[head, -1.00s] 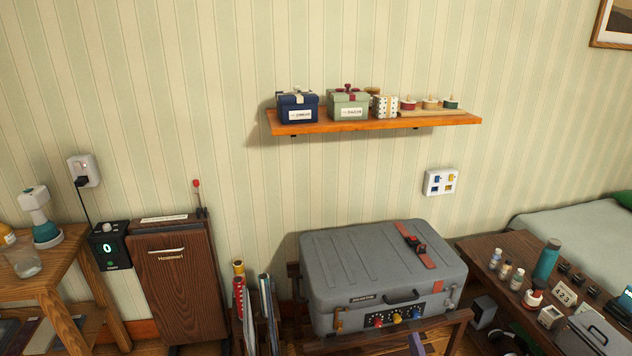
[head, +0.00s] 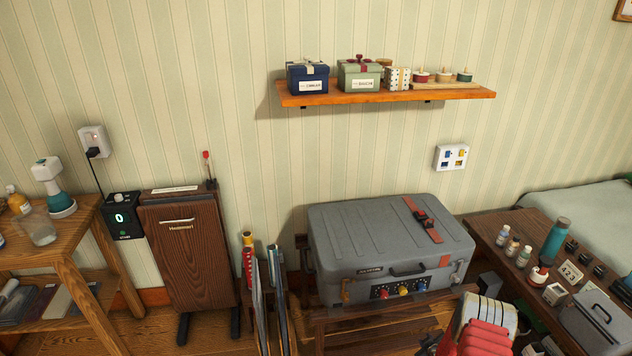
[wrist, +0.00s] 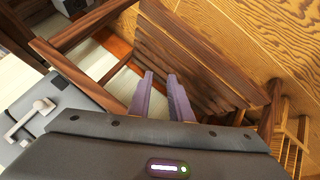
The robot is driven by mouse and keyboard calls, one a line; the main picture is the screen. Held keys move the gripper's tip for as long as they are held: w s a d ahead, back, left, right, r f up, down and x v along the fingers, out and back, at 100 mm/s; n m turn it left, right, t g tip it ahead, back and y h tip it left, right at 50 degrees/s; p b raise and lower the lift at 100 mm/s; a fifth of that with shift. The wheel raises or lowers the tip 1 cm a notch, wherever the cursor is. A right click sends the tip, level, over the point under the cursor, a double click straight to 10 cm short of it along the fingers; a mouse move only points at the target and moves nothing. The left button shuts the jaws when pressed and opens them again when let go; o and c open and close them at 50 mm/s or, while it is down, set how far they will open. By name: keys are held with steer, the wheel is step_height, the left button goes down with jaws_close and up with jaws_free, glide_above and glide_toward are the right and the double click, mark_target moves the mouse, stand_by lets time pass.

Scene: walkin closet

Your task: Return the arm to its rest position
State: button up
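My gripper (wrist: 160,76) shows in the wrist view with its two purple fingers apart. A gap shows between them and nothing is held. The fingers point down past a slatted wooden piece of furniture (wrist: 195,55) toward the floor. No contact with it can be made out. In the head view the fingers are not visible. A red and white part of my arm rises at the lower right, in front of the wooden stand under the grey case (head: 350,235).
A wall shelf (head: 400,97) holds boxes and small items. A low table (head: 490,233) with bottles stands at right, near a bed (head: 585,208). A wooden cabinet (head: 185,260) and a side table (head: 70,245) stand at left. Some bare floor (head: 205,335) shows before the cabinet.

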steer(key=s+a+r+m+g, duration=0.2)
steer(key=s+a+r, duration=0.15)
steer(key=r, duration=0.75)
steer(key=s+a+r+m+g, duration=0.25)
steer(key=s+r, duration=0.25)
steer(key=r, duration=0.5)
steer(key=s+a+r+m+g, duration=0.2)
steer(key=s+r+g, duration=0.15)
steer(key=r, duration=0.75)
steer(key=s+a+r+t, duration=0.1)
steer(key=s+a+r, duration=0.5)
steer(key=r, duration=0.5)
steer(key=s+a+r+t+y, duration=0.1)
steer(key=s+a+r+t, duration=0.1)
steer(key=s+a+r, duration=0.4)
steer(key=s+a+r+t, duration=0.1)
steer(key=s+a+r, duration=0.4)
steer(key=s+r, duration=0.9)
step_height(320, 180, up, 2)
steer(key=shift+a+r+y, duration=0.1)
steer(key=shift+a+y, duration=0.2)
steer(key=shift+a, duration=0.1)
steer(key=shift+c, duration=0.5)
